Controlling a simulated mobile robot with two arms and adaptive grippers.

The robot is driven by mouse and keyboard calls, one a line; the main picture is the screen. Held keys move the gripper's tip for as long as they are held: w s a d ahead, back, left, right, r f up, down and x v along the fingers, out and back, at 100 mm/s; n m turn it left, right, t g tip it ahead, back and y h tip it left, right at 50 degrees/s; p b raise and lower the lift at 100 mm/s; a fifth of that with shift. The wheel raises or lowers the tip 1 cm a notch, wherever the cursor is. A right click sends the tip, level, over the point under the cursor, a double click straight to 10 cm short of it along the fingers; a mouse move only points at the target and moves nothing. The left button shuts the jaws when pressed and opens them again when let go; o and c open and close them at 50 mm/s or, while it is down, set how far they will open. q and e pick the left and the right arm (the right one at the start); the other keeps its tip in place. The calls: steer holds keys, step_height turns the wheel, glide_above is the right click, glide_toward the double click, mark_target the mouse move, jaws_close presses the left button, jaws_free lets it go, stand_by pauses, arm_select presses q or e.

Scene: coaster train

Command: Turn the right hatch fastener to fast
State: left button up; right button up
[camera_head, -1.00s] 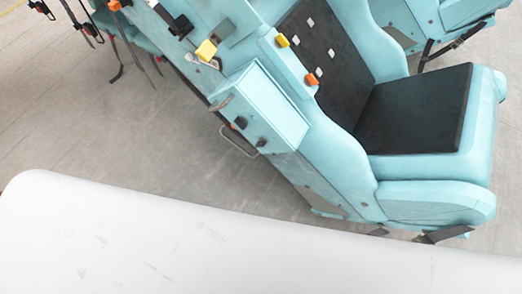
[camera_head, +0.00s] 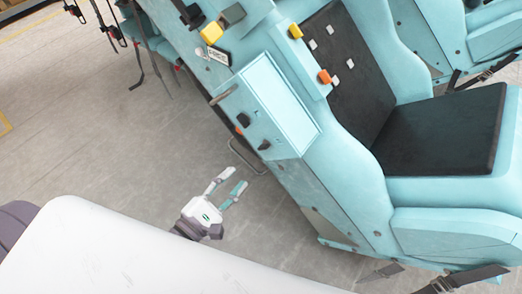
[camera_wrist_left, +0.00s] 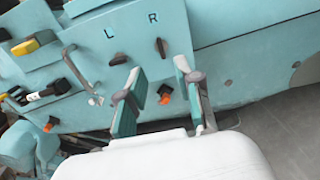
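The right hatch fastener (camera_wrist_left: 161,48) is a small dark knob under the letter R on the light-blue panel. Its handle looks roughly upright in the left wrist view. The left fastener (camera_wrist_left: 118,60) under the letter L lies more sideways. In the head view the right fastener (camera_head: 264,145) is the lower dark knob and the left one (camera_head: 243,119) the upper. My left gripper (camera_head: 229,180) is open and empty, below and apart from the panel. In the left wrist view its fingers (camera_wrist_left: 160,72) spread on either side below the right fastener. My right gripper is out of view.
An orange part (camera_wrist_left: 165,92) shows between the fingers, low on the panel. A metal loop handle (camera_head: 243,158) sticks out below the fasteners. The black-padded seat (camera_head: 440,130) stands to the right. Open floor (camera_head: 110,140) lies to the left.

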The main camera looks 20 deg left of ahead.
mark_target(262, 149)
arm_select(q)
steer(key=p+x, duration=0.2)
steer(key=x, duration=0.9)
jaws_close()
